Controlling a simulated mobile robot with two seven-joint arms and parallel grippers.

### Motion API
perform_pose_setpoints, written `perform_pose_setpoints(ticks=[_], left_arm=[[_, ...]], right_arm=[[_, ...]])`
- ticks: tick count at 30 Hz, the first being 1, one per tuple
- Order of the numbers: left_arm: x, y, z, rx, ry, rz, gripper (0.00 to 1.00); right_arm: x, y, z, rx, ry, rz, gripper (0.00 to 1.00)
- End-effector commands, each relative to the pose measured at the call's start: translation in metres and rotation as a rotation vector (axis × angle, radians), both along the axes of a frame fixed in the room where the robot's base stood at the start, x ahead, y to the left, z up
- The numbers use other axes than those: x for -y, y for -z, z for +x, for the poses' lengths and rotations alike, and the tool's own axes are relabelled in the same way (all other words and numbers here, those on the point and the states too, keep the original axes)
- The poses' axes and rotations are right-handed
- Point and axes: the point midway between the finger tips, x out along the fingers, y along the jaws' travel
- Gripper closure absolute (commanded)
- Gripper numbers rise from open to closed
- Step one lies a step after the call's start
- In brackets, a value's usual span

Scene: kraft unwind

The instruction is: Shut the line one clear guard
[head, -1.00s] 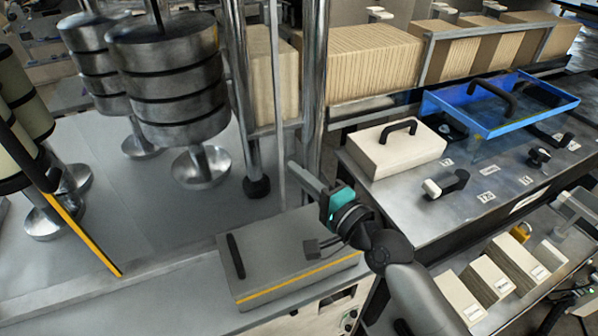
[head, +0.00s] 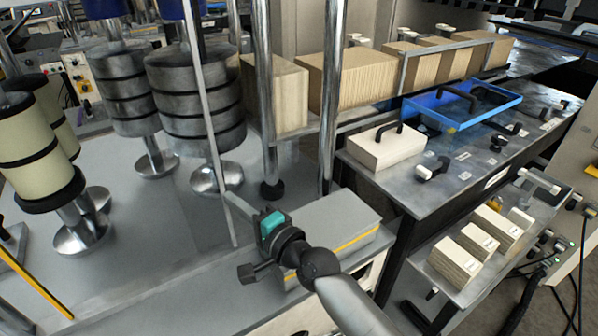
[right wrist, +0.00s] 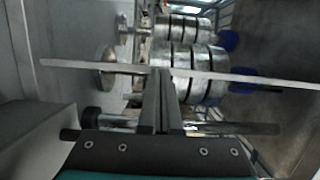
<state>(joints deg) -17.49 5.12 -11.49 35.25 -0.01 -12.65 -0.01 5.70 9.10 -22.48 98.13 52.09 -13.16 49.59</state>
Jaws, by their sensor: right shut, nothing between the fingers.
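A blue-edged, see-through guard (head: 452,121) with a black handle (head: 458,98) is over the console at the right in the head view. I cannot tell whether it is fully down, or which line it belongs to. My right gripper (head: 231,200) is shut and empty, in the lower middle of the head view, well left of that guard. Its closed fingers also show in the right wrist view (right wrist: 159,100). Their tips are close to a thin grey bar (head: 213,135), which crosses the right wrist view (right wrist: 90,65); contact is unclear. My left gripper is not in view.
A grey box (head: 335,215) with a yellow stripe is behind my right wrist. Steel-coloured rolls (head: 195,95) stand behind the bar. A cream block (head: 385,150) with a black handle is on the console (head: 440,195). Bright posts (head: 328,110) rise between rolls and console.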

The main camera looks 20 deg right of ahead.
Motion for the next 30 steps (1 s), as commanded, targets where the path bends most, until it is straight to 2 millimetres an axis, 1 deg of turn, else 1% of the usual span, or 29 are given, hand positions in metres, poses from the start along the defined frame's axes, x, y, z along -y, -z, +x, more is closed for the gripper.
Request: perform_pose_setpoints(ticks=[1, 3, 5, 9, 12, 17, 30], left_arm=[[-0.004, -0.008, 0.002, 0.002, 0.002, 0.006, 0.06], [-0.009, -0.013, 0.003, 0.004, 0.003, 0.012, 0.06], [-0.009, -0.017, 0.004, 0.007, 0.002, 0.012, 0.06], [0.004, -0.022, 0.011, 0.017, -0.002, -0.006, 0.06], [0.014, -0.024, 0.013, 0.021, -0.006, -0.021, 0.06], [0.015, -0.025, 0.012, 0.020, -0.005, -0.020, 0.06], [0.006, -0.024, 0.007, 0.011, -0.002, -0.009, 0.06]], right_arm=[[-0.009, -0.005, -0.002, 0.001, 0.002, 0.003, 1.00], [-0.020, -0.005, -0.005, 0.003, 0.005, 0.003, 1.00], [-0.030, -0.005, -0.008, 0.003, 0.005, 0.002, 1.00], [-0.046, -0.005, -0.013, 0.006, 0.006, 0.002, 1.00], [-0.053, -0.004, -0.015, 0.007, 0.007, 0.001, 1.00], [-0.057, -0.003, -0.016, 0.009, 0.008, 0.000, 1.00], [-0.055, -0.004, -0.015, 0.012, 0.010, 0.000, 1.00]])
